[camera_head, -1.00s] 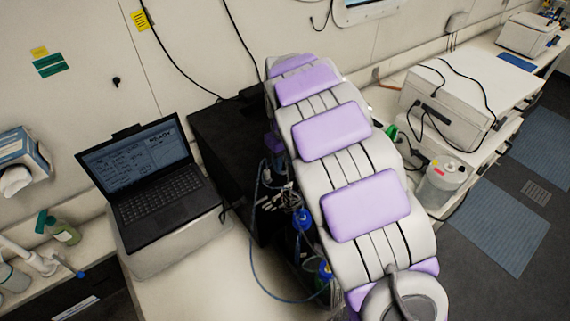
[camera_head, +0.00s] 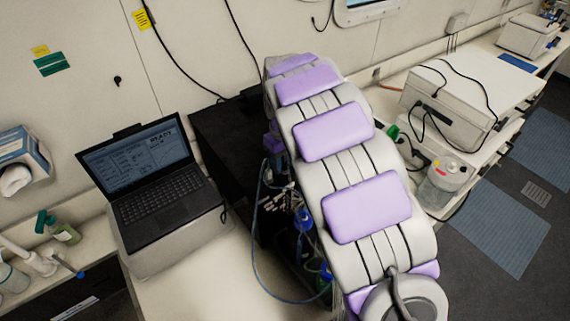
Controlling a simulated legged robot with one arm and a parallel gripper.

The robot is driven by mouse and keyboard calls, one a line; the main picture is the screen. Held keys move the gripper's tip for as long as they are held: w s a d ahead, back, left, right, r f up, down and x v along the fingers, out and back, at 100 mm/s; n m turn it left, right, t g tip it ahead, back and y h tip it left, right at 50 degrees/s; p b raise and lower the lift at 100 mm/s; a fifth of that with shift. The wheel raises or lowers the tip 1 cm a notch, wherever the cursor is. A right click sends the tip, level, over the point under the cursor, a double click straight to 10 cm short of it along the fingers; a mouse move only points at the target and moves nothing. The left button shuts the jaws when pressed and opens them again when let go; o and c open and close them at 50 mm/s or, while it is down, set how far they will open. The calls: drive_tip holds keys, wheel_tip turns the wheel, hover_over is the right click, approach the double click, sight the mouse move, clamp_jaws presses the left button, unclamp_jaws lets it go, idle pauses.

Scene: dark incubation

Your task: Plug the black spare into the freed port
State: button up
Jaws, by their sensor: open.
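My arm, white with purple pads, fills the middle of the view and reaches away toward the back wall. My gripper is hidden behind it. I cannot make out the black spare or the freed port. Black cables (camera_head: 447,130) run over the front of a white boxy instrument (camera_head: 451,108) on the right bench. Other black cables hang down the wall behind my arm. A black box-like unit (camera_head: 222,140) stands left of my arm, partly covered by it.
An open laptop (camera_head: 150,180) stands on the left bench. A blue tube (camera_head: 258,262) loops beside bottles with blue parts (camera_head: 303,222) close left of my arm. A clear jug (camera_head: 442,182) stands on the right.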

sight(284, 161)
drive_tip(key=shift+a, duration=0.15)
drive_tip(key=shift+c, duration=0.3)
drive_tip(key=shift+c, duration=0.9)
drive_tip(key=shift+d, duration=0.2)
clamp_jaws()
drive_tip(key=shift+f, duration=0.1)
drive_tip(key=shift+a+r, duration=0.2)
drive_tip(key=shift+r, duration=0.65)
drive_tip(key=shift+d+r+p, duration=0.15)
drive_tip(key=shift+r+p, duration=0.25)
drive_tip(key=shift+r, duration=0.5)
drive_tip(key=shift+r+p, duration=0.35)
drive_tip(key=shift+r, duration=1)
